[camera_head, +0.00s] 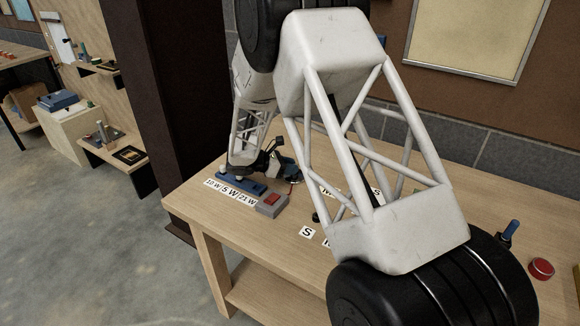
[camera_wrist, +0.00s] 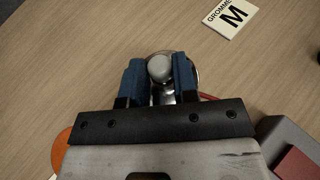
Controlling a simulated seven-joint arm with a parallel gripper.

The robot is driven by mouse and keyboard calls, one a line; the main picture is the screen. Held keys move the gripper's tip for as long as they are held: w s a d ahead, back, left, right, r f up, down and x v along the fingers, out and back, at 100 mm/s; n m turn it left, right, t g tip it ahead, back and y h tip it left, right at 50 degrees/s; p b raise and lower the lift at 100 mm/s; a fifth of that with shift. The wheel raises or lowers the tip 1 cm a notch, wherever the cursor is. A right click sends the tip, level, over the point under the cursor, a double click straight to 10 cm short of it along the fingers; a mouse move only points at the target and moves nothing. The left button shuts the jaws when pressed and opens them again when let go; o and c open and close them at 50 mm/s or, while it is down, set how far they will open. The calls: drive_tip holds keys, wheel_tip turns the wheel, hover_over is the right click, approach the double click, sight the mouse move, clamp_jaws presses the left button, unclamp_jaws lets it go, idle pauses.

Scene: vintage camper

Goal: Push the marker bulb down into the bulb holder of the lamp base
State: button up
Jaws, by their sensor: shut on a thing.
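My gripper (camera_wrist: 160,80) has its two blue fingers shut on the marker bulb (camera_wrist: 160,68), whose pale rounded glass shows between the fingertips in the wrist view. A round metallic rim (camera_wrist: 196,74), which looks like part of the lamp base, shows behind the bulb and fingers. The bulb's lower end and the bulb holder are hidden, so I cannot tell how far the bulb sits in. In the head view my gripper (camera_head: 284,168) is low over the far left part of the bench, and bulb and lamp base are too small to make out there.
A blue rack (camera_head: 240,187) with small bulbs stands behind wattage labels (camera_head: 230,192). A grey box with a red top (camera_head: 272,206) is close by, also in the wrist view (camera_wrist: 296,158). An orange disc (camera_wrist: 62,150) lies left. A GROMMET M card (camera_wrist: 232,18) lies beyond.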

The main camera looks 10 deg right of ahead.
idle(0.3)
drive_tip(key=o, duration=1)
drive_tip(key=shift+v, duration=3.9)
